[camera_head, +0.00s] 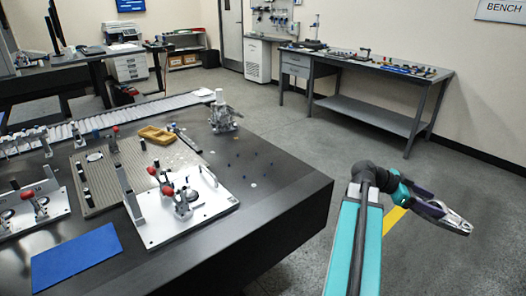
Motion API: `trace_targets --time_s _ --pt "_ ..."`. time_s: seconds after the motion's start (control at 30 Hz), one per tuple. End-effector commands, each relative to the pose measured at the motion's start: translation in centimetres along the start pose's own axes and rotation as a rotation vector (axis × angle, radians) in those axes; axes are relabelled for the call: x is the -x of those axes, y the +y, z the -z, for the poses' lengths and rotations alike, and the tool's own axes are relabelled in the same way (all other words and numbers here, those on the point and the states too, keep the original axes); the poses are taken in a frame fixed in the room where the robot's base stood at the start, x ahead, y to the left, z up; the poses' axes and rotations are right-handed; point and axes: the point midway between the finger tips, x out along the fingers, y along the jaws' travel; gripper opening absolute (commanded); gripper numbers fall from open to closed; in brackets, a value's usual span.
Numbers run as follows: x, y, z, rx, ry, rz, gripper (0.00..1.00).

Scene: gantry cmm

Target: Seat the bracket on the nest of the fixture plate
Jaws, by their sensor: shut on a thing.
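My gripper (455,218) is at the right, out over the floor and well away from the bench. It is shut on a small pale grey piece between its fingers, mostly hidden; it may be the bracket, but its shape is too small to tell. A white fixture plate (217,208) with red-tipped clamps and upright posts lies on the dark bench at the left. A second white plate (55,211) with similar clamps lies at the far left edge. I cannot tell which part of either plate is the nest.
The dark bench (285,185) ends in a corner between the plates and my arm. A blue mat (76,258), a perforated plate (112,180) and a yellow tray (156,134) lie on it. A workbench (380,65) with tools stands at the back wall. The floor around my gripper is clear.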

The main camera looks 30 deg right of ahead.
Motion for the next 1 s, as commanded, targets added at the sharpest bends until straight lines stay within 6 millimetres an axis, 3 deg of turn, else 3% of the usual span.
trace_targets --time_s 0.03,0.1,0.4,1.0 --pt "0.6 0.0 1.5 0.000 0.003 0.000 0.00" --pt "1.0 0.0 2.4 0.000 0.003 0.000 0.00" --pt "2.0 0.0 4.9 0.000 0.002 0.000 0.00" --pt "2.1 0.0 5.2 0.000 0.003 0.000 0.00"
